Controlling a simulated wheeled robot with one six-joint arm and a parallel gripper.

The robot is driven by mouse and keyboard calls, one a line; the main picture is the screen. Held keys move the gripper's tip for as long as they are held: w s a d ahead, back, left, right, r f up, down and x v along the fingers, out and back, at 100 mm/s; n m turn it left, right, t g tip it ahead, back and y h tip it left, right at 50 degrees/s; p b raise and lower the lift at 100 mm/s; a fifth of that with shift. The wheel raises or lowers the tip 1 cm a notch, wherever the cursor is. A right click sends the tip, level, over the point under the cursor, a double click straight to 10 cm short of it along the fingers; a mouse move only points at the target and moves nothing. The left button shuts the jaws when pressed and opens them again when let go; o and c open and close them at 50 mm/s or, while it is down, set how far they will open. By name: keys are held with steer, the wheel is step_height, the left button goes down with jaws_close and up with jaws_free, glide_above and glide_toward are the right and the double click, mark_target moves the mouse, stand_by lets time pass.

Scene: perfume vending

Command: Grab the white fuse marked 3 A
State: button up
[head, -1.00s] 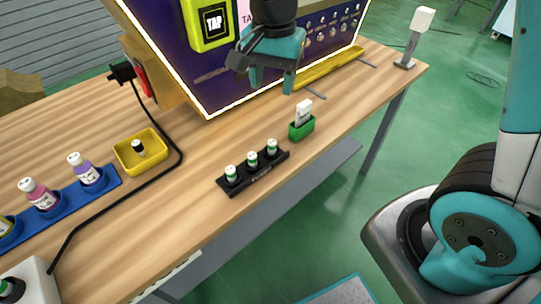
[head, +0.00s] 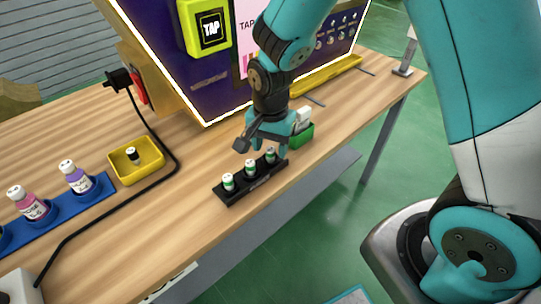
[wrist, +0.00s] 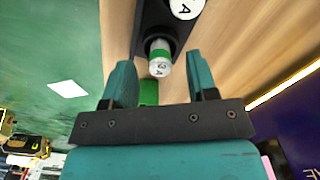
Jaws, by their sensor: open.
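Three fuses with white caps and green bands stand upright in a black holder (head: 238,197) on the table. They are the left fuse (head: 228,182), the middle fuse (head: 250,169) and the right fuse (head: 270,156). My gripper (head: 269,146) is open and pointing down, just above the right end of the holder. In the wrist view, the nearest fuse (wrist: 160,61) shows between the open fingers (wrist: 161,72), with no visible hold on it. Its cap has a small mark, with an A; I cannot read the number surely. Another marked cap (wrist: 186,7) is cut by the top edge.
A green box (head: 303,137) with a white item stands right beside my gripper. A yellow tray (head: 125,178) holds a small dark-and-white item. A black cable crosses the table. A blue rack (head: 98,189) holds bottles at left. The vending panel (head: 205,85) stands behind.

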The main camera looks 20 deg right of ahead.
steer(key=shift+f, duration=0.85)
jaws_close()
